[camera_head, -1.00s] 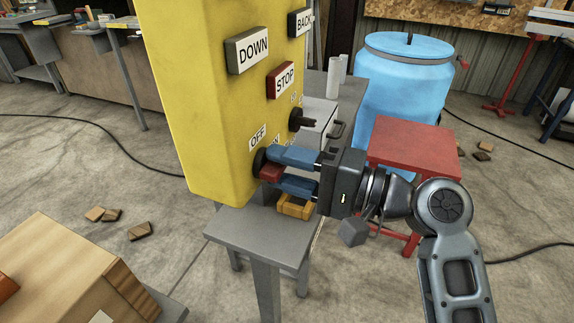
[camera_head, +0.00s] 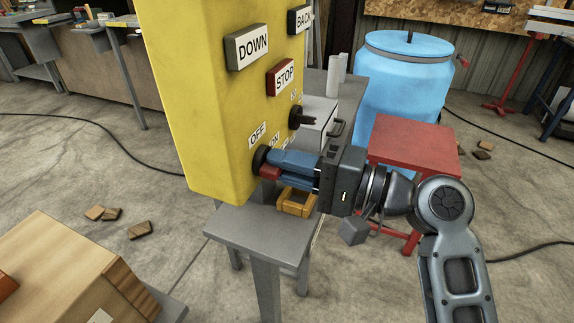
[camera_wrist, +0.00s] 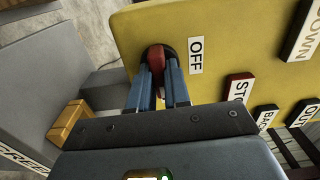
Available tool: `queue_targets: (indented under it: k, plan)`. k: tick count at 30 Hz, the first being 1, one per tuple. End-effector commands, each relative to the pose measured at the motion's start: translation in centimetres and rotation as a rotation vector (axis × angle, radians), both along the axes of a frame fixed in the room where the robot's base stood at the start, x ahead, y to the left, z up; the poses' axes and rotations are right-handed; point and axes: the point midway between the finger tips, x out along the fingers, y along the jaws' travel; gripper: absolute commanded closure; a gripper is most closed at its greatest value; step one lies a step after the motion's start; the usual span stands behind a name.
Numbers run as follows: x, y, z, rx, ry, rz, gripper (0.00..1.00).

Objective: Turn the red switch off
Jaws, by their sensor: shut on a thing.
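The red switch (camera_head: 268,172) is a red knob on a dark round base, low on the yellow control box (camera_head: 215,120). An OFF label (camera_head: 258,137) sits just above it, and part of an ON label (camera_head: 276,143) shows to its right. My gripper (camera_head: 285,168) reaches in from the right with its blue fingers closed on the knob. In the wrist view the red switch (camera_wrist: 156,58) shows between the two finger ends (camera_wrist: 158,82), beside the OFF label (camera_wrist: 196,55). The fingers hide part of the knob.
A second, black knob (camera_head: 300,119) and the STOP button (camera_head: 281,78) are above on the box. A yellow block (camera_head: 297,203) lies on the grey table (camera_head: 250,226) below. A red stool (camera_head: 415,145) and blue barrel (camera_head: 405,80) stand behind my arm.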

Motion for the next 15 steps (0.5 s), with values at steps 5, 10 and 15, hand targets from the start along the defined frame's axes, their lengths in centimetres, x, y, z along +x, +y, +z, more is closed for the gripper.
queue_targets:
  k: [5, 10, 15]
  plan:
    - [-0.03, 0.14, -0.33, -0.025, -0.068, 0.002, 1.0]
    - [-0.02, 0.16, -0.51, -0.066, -0.181, 0.002, 1.0]
    - [-0.05, 0.18, -0.6, -0.118, -0.328, 0.003, 1.0]
